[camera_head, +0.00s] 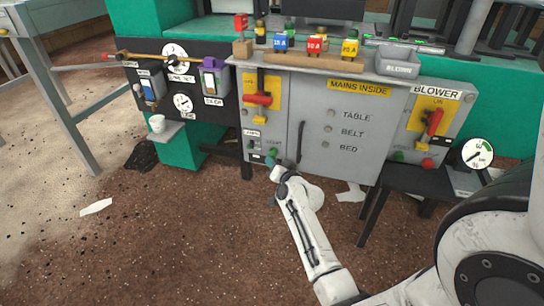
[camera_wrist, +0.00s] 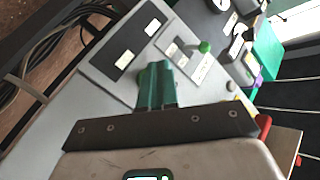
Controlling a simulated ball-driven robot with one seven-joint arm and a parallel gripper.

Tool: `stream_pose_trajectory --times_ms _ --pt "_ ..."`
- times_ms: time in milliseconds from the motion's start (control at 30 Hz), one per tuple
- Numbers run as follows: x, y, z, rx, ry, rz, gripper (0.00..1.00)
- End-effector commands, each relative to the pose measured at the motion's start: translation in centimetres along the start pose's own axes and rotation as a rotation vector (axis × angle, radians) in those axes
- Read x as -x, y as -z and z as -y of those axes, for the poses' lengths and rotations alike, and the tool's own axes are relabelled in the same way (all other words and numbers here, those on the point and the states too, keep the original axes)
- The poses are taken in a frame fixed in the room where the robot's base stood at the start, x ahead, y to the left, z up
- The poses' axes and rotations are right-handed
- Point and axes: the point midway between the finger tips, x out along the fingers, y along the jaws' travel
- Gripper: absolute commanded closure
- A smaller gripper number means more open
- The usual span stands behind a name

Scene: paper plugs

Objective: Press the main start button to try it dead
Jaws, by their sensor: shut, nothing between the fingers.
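The grey mains panel (camera_head: 316,95) carries a red-handled lever (camera_head: 258,99) on a yellow plate at its left. Low on that side, below a small start label, a green button (camera_head: 273,152) shows just above my gripper (camera_head: 270,162). Whether the fingertips touch the panel cannot be told.
The blower panel (camera_head: 430,110) at the right has its own red lever (camera_head: 434,122) and a red knob (camera_head: 428,163). A wooden rail (camera_head: 310,64) with coloured plugs and a grey tray (camera_head: 398,60) sit on top. A cup (camera_head: 157,123) stands on a small shelf at the left.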

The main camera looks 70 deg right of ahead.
Motion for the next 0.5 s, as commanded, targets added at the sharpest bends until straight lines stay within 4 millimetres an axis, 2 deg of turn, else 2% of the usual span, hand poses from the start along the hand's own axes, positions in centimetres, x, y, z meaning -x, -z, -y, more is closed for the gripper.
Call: stream_pose_trajectory --times_ms 500 --pt "-0.42 0.32 -0.34 0.0 0.0 -0.002 1.0"
